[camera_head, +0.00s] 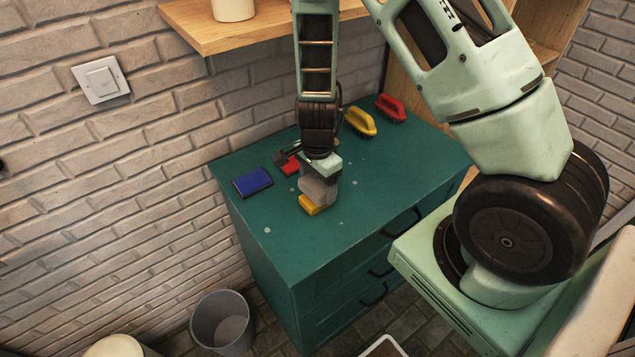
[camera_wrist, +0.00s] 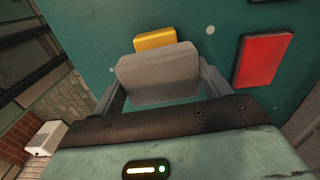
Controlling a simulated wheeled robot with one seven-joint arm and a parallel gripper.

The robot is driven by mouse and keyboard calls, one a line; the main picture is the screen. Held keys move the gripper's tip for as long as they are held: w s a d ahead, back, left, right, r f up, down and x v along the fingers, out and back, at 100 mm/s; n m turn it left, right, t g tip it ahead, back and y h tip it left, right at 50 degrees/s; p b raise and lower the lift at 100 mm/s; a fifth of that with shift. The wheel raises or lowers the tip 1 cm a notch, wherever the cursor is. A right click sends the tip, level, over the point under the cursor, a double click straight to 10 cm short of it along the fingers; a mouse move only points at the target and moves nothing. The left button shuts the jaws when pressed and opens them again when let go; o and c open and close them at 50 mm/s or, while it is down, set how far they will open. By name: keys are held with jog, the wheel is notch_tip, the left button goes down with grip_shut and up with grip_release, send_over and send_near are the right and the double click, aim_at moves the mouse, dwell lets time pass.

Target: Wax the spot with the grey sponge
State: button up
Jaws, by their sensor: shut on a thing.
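My gripper (camera_head: 318,183) is shut on a grey block, the grey sponge (camera_head: 314,190), above the green cabinet top (camera_head: 280,238). The wrist view shows the sponge (camera_wrist: 160,76) between the two fingers. A yellow pad (camera_head: 313,204) lies just beyond and below the sponge; it also shows in the wrist view (camera_wrist: 168,39). I cannot tell if the sponge touches it. Small pale spots show on the top, one at the front left (camera_head: 267,230) and one to the right of the pad (camera_head: 351,231). Which spot the task means is unclear.
A blue pad (camera_head: 252,182) lies left of my gripper, and a red pad (camera_head: 290,168) lies close behind it. Yellow (camera_head: 360,121) and red (camera_head: 391,108) handled tools stand at the back right. A wooden shelf (camera_head: 240,36) hangs above.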

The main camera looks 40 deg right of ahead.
aim_at(317, 183)
jog(key=shift+r+p, duration=2.45)
jog(key=shift+r, duration=0.45)
jog(key=shift+f, duration=0.1)
